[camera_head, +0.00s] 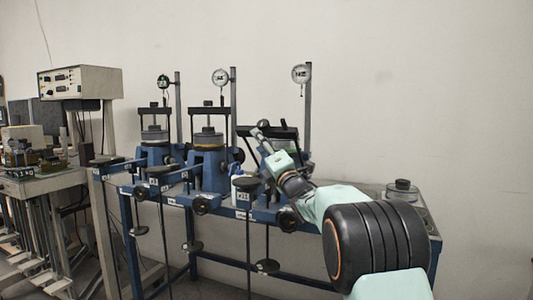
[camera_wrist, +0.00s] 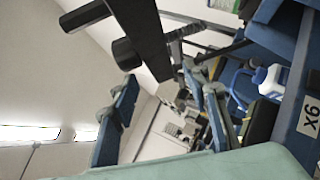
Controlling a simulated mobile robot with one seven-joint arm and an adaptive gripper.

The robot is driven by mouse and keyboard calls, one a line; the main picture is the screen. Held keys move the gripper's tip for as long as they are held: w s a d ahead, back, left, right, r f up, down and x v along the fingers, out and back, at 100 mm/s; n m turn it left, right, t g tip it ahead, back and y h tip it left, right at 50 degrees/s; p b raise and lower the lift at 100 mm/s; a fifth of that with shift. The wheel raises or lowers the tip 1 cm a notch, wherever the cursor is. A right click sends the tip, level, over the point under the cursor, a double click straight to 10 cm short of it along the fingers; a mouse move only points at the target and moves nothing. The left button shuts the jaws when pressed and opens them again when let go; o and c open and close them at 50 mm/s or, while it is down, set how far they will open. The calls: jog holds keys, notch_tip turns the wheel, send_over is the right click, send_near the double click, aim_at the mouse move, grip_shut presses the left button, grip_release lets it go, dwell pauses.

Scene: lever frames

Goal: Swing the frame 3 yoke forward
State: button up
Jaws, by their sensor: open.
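Three blue lever frames stand in a row on the bench. The rightmost, which I take as frame 3, is partly hidden behind my arm, with its dial gauge (camera_head: 301,73) on a post. Its dark yoke (camera_head: 286,132) looks tilted, unlike the upright yokes of the left frame (camera_head: 154,112) and middle frame (camera_head: 208,111). My gripper (camera_head: 258,133) is open at the yoke's left side. In the wrist view, the yoke's black bar (camera_wrist: 137,32) lies beyond the open fingers of my gripper (camera_wrist: 160,80). Nothing is between the fingers; contact with the yoke cannot be told.
A white bottle with a blue cap (camera_head: 244,190) stands between the middle and right frames; it also shows in the wrist view (camera_wrist: 272,80). Hanging weights (camera_head: 267,266) are below the bench's front edge. A round lidded dish (camera_head: 402,190) is at the bench's right end.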

jog(key=shift+v, duration=2.35)
